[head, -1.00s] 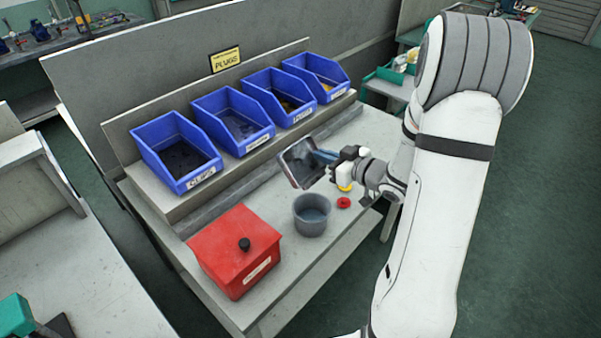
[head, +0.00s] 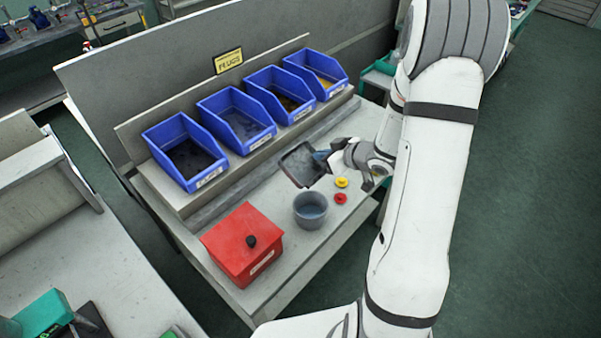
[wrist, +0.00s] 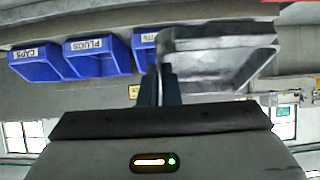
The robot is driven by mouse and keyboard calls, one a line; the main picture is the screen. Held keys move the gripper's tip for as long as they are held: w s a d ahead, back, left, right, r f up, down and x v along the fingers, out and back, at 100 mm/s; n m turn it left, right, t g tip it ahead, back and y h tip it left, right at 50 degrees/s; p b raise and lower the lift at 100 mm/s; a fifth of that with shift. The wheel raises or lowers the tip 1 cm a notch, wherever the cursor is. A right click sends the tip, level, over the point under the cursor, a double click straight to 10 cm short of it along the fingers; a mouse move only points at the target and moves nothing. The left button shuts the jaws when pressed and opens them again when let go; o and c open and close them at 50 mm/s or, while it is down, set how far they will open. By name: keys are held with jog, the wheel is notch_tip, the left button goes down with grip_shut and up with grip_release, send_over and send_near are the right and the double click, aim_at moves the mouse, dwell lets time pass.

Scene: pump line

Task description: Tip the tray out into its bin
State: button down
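My gripper (head: 322,155) is shut on a small dark grey tray (head: 299,166) by its right edge, holding it above the bench in front of the bins. The tray is tilted; I cannot tell whether anything lies in it. In the wrist view the fingers (wrist: 160,88) meet the near end of the tray (wrist: 215,60). A row of blue bins stands on the raised shelf: leftmost (head: 184,150), second (head: 236,120), third (head: 281,95), and rightmost (head: 316,75). Their contents look dark at left and yellowish at right. Labels reading CAPS (wrist: 28,53) and PLUGS (wrist: 87,45) show in the wrist view.
A yellow PLUGS sign (head: 229,61) is on the panel behind the bins. A red box with a black knob (head: 240,244) and a grey round tub (head: 310,211) stand on the bench. A yellow piece (head: 341,182) and a red piece (head: 340,199) lie beside the tub.

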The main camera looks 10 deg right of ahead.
jog(key=shift+r+p, duration=0.25)
jog(key=shift+p, duration=0.05)
jog(key=shift+r+g+h, duration=0.5)
jog(key=shift+g+h, duration=0.2)
jog(key=shift+g, duration=0.3)
jog(key=shift+r+g+h, duration=0.5)
jog(key=shift+g+h, duration=0.2)
jog(key=shift+g, duration=0.3)
jog(key=shift+r, duration=0.1)
